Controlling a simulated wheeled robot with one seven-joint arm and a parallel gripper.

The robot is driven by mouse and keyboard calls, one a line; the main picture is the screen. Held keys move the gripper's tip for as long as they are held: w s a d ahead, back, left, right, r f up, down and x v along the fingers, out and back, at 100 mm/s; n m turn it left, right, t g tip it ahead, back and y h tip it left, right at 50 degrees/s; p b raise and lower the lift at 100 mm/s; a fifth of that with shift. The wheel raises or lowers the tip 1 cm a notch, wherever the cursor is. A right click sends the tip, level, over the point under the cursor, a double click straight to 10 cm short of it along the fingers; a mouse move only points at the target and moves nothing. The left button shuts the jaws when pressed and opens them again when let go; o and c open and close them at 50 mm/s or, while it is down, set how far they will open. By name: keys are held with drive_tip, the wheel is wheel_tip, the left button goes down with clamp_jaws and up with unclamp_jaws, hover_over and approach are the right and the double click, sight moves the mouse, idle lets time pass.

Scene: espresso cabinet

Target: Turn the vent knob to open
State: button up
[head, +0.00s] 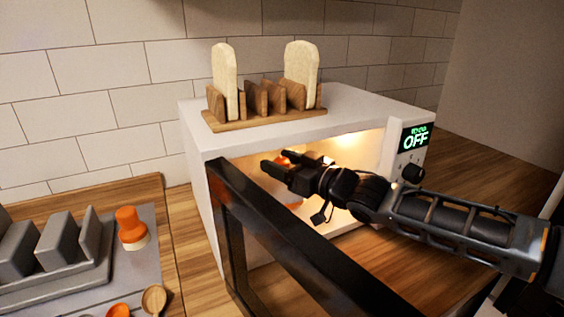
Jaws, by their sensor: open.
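The white cabinet (310,131) stands on the wooden counter with its front open and lit inside. On its right front panel, a black round knob (413,174) sits below a display (416,138) that reads OFF in green. I cannot tell whether this is the vent knob or how it is turned. My gripper (279,173) is inside the cabinet opening, left of the knob and apart from it. Its fingers are open. An orange-topped object (287,159) inside is partly hidden behind my gripper. I cannot tell whether they touch.
The dark-framed door (300,245) stands open toward the front. A wooden rack (265,116) with two bread slices sits on the cabinet. At left, a grey tray (150,250) holds grey blocks and an orange-topped piece (131,226). Counter right of the cabinet (475,172) is clear.

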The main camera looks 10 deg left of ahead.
drive_tip(key=c, duration=1)
